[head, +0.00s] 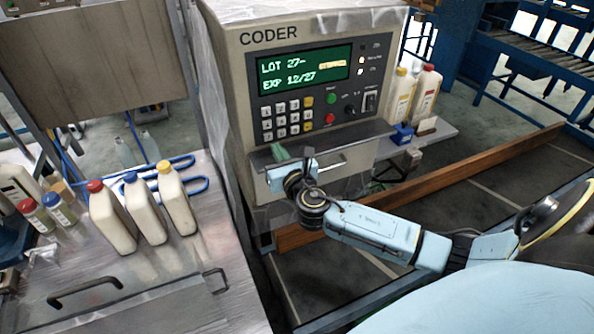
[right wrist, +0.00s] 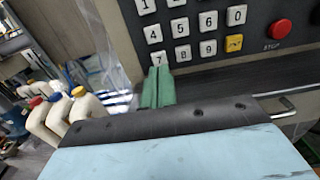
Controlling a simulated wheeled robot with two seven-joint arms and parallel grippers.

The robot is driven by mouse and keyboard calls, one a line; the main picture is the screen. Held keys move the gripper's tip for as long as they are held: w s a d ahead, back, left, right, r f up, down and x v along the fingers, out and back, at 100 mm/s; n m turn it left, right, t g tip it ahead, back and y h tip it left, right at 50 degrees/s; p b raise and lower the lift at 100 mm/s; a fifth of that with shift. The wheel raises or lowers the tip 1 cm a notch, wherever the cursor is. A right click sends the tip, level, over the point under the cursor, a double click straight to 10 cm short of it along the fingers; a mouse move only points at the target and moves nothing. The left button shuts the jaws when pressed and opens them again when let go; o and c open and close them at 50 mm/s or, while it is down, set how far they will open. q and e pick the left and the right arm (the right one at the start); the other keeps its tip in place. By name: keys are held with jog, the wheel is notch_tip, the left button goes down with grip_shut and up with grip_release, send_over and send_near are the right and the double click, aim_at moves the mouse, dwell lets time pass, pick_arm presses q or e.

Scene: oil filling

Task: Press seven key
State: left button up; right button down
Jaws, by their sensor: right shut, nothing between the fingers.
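The coder (head: 240,90) is a beige box with a dark control panel. Its green screen (head: 305,72) reads "LOT 27-" with a lit block after it, and "EXP 12/27" below. The seven key (right wrist: 158,58) is a white key at the left end of the 7-8-9 row; it also shows low on the keypad in the head view (head: 268,136). My right gripper (right wrist: 158,76) is shut and empty, its green fingers side by side, tips just below the seven key. Whether they touch it I cannot tell. In the head view the right gripper (head: 279,153) is at the panel's lower edge. My left gripper is out of view.
A ledge with a handle (head: 322,165) juts out under the keypad. A red stop button (right wrist: 278,29) sits right of the keys. Several capped bottles (head: 145,208) stand on the metal table at left. More bottles (head: 425,92) stand right of the coder.

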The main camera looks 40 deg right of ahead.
jog(key=v, duration=0.9)
jog(key=shift+b, duration=0.4)
jog(key=shift+a+f, duration=0.1)
jog(key=shift+f, duration=0.05)
dwell(1.5)
